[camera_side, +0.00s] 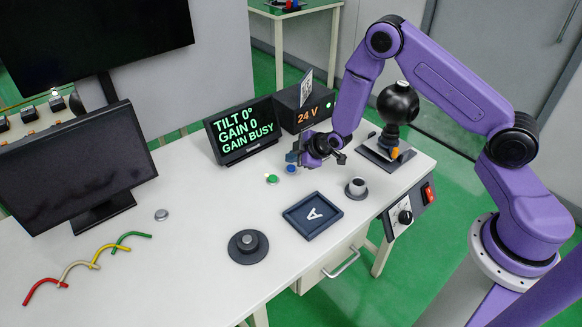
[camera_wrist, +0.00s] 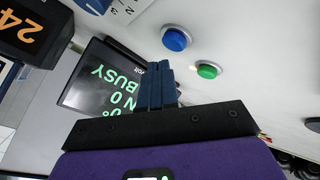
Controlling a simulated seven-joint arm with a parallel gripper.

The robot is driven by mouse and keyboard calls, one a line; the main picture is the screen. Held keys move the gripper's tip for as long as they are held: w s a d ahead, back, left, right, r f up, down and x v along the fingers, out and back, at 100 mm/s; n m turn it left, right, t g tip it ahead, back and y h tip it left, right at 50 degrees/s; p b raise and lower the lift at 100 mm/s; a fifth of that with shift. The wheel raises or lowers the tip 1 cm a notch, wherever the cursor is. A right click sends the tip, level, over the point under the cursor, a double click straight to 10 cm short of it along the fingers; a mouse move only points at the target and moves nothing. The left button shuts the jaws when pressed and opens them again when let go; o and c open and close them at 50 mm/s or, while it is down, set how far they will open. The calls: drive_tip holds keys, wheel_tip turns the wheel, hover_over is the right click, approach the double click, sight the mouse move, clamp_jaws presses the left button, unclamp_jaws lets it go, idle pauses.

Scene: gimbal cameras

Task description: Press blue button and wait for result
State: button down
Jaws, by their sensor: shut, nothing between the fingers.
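The blue button (camera_side: 291,169) sits on the white table in front of the display, beside the green button (camera_side: 272,179). In the wrist view the blue button (camera_wrist: 176,39) lies just beyond my fingertips, with the green button (camera_wrist: 208,70) to its right. My gripper (camera_side: 292,157) is shut and empty, its fingers close to the blue button. In the wrist view a small gap shows between the fingertips (camera_wrist: 166,66) and the button; contact cannot be told. The display (camera_side: 243,130) reads "TILT 0°, GAIN 0, GAIN BUSY".
A box reading 24 V (camera_side: 304,107) stands behind my gripper. A black ball-topped device (camera_side: 398,103) stands at the right. Coloured wires and a monitor are left.

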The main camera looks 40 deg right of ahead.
sight(293, 169)
drive_tip(key=shift+r, duration=2.35)
drive_tip(key=shift+a, duration=0.1)
drive_tip(key=s+a+r+g, duration=0.2)
drive_tip(key=s+a+r, duration=0.15)
drive_tip(key=s, duration=0.25)
drive_tip(key=s+a+r+g+y, duration=0.1)
drive_tip(key=s+a+r, duration=0.25)
drive_tip(key=s, duration=0.25)
drive_tip(key=s+a+r+g, duration=0.2)
drive_tip(key=s+a+r, duration=0.15)
drive_tip(key=s, duration=0.25)
drive_tip(key=s+d+r+g+h, duration=0.1)
drive_tip(key=s+d+r, duration=0.1)
drive_tip(key=s, duration=0.5)
drive_tip(key=s+d+r+g, duration=0.1)
drive_tip(key=s+d+r, duration=0.2)
drive_tip(key=s, duration=0.4)
drive_tip(key=s+d+r+n+g+h, duration=0.1)
drive_tip(key=s+d+r, duration=0.2)
drive_tip(key=s, duration=0.5)
drive_tip(key=shift+d+g+h, duration=0.3)
drive_tip(key=shift+d+g, duration=0.1)
drive_tip(key=shift+d, duration=0.5)
idle(0.7)
